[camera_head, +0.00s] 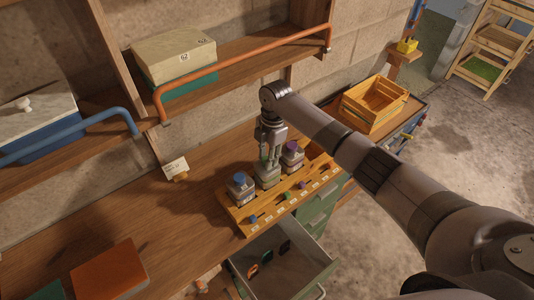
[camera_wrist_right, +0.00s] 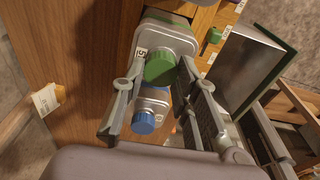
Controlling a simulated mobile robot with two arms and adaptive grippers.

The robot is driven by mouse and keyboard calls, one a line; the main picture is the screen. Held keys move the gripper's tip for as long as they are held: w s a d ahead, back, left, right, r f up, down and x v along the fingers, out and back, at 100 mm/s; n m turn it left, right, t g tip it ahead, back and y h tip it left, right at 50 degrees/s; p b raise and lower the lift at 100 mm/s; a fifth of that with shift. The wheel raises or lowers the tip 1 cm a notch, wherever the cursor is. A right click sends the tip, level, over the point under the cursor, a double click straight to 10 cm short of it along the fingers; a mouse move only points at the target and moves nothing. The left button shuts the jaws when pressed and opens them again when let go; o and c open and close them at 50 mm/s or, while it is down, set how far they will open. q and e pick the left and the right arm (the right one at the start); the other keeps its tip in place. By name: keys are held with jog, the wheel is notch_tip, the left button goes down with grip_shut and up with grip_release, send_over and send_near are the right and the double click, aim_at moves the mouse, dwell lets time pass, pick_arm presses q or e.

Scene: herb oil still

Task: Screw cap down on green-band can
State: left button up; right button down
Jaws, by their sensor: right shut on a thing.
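The green-band can (camera_head: 267,174) stands in the middle of a yellow wooden rack (camera_head: 240,216) on the bench. In the right wrist view it is a grey can (camera_wrist_right: 176,34) with a green cap (camera_wrist_right: 160,68) over its top. My right gripper (camera_head: 270,155) comes down on it from above. In the wrist view its two fingers are on either side of the green cap, shut on it. The cap's lower edge and the thread are hidden, so I cannot tell how tightly it sits. My left gripper is not in view.
A blue-capped can (camera_head: 240,187) stands left of the green-band can, and a purple-capped can (camera_head: 292,155) stands right, both close by. An open drawer (camera_head: 285,258) sticks out below the rack. A yellow crate (camera_head: 374,106) stands behind right. An orange rail (camera_head: 240,67) runs along the shelf above.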

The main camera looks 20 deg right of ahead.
jog(key=m, duration=0.6)
jog(key=shift+t, duration=0.4)
jog(key=m, duration=0.3)
jog(key=shift+m, duration=0.3)
jog(key=m, duration=0.3)
jog(key=shift+s+d+t, duration=0.1)
jog(key=shift+t, duration=0.3)
jog(key=c, duration=1.2)
grip_release()
jog(key=shift+c, duration=0.4)
